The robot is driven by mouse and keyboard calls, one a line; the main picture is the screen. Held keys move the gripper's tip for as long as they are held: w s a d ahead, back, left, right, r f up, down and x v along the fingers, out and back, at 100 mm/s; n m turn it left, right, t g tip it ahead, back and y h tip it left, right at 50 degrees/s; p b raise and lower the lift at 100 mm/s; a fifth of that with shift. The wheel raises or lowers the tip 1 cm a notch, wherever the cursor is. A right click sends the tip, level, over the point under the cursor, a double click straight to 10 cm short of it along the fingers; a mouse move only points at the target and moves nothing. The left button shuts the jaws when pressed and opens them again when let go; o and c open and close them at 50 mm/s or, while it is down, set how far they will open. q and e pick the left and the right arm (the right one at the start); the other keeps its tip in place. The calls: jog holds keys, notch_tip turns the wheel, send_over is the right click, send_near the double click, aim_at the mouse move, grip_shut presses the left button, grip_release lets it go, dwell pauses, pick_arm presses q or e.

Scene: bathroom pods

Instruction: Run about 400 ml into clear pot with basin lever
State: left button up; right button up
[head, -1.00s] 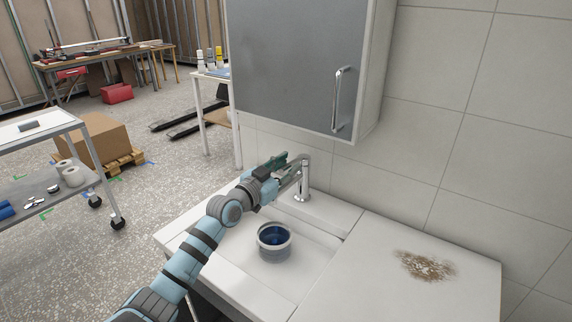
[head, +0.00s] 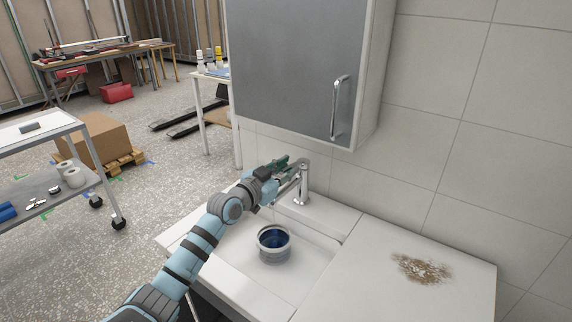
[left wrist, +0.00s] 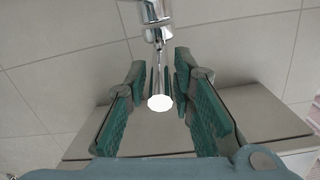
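The clear pot (head: 274,246) stands upright in the white basin (head: 303,270), with a pale rim and dark blue showing inside. I cannot tell its water level. The chrome basin tap (head: 303,186) stands behind the pot, at the wall side. My left gripper (head: 284,164) is at the top of the tap. In the left wrist view, its green fingers are apart on both sides of the chrome lever (left wrist: 160,100); firm contact does not show. A faint thin line below the spout may be running water. My right gripper is not in view.
A grey-fronted cabinet (head: 290,60) with a bar handle hangs close above the tap. A white counter (head: 375,275) with a brown stain (head: 421,268) lies right of the basin. A trolley (head: 40,160) and a box (head: 95,140) stand far left.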

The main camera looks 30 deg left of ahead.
pick_arm(q)
jog(key=shift+o, duration=0.4)
jog(key=shift+s, duration=0.1)
jog(key=s, duration=0.7)
jog(key=shift+s+a+r, duration=0.25)
jog(key=shift+r, duration=0.15)
jog(key=shift+w, duration=0.1)
